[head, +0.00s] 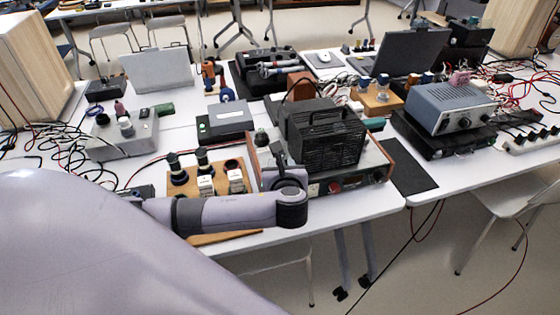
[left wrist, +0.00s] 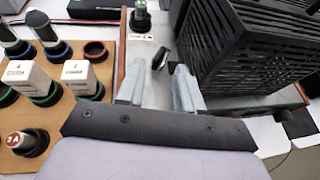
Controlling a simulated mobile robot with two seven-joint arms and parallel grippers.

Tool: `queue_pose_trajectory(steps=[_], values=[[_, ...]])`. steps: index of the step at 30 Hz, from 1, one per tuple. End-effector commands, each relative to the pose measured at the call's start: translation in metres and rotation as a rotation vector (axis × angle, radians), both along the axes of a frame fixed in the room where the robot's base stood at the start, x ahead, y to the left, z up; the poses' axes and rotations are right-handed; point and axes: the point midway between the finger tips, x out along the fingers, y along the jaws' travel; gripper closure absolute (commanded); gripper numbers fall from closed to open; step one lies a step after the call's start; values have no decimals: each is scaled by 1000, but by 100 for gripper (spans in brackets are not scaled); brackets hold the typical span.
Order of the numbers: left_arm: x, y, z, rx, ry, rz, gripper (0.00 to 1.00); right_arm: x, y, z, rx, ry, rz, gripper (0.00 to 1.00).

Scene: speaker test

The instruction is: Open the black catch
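The black catch (left wrist: 159,59) shows in the left wrist view as a small dark upright lever on a grey metal surface, just left of a black slotted box (left wrist: 232,45). My left gripper (left wrist: 158,82) is open, with one pale finger on each side of the line to the catch. The catch appears just beyond the fingertips, and I see no contact. In the head view my left wrist (head: 287,185) is in front of the wood-sided device (head: 350,185) that carries the black box, and hides the catch. My right gripper is not in view.
A wooden board (head: 178,186) with black cylinders and white cubes stands close left of the device. A dark knob (left wrist: 140,17) rises beyond the catch. A grey box (head: 228,121) and loose cables lie farther back. A dark mat (head: 412,170) is right of the device.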

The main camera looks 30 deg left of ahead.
Motion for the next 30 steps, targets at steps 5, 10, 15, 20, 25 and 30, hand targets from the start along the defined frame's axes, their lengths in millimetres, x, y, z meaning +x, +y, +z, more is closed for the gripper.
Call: queue_pose_trajectory(steps=[5, 10, 15, 20, 25, 30], values=[[-9, -7, 5, -1, 0, 0, 64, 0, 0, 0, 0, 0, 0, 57], [-11, -8, 6, 0, 0, 1, 64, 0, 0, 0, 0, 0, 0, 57], [-11, -9, 5, -3, 0, 1, 64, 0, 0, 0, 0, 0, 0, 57], [-26, -23, -7, -136, -10, 32, 64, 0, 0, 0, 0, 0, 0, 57], [-72, -57, -35, -543, -42, 193, 64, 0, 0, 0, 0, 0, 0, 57], [-128, -82, -52, -980, -90, 488, 64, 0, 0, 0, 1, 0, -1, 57]])
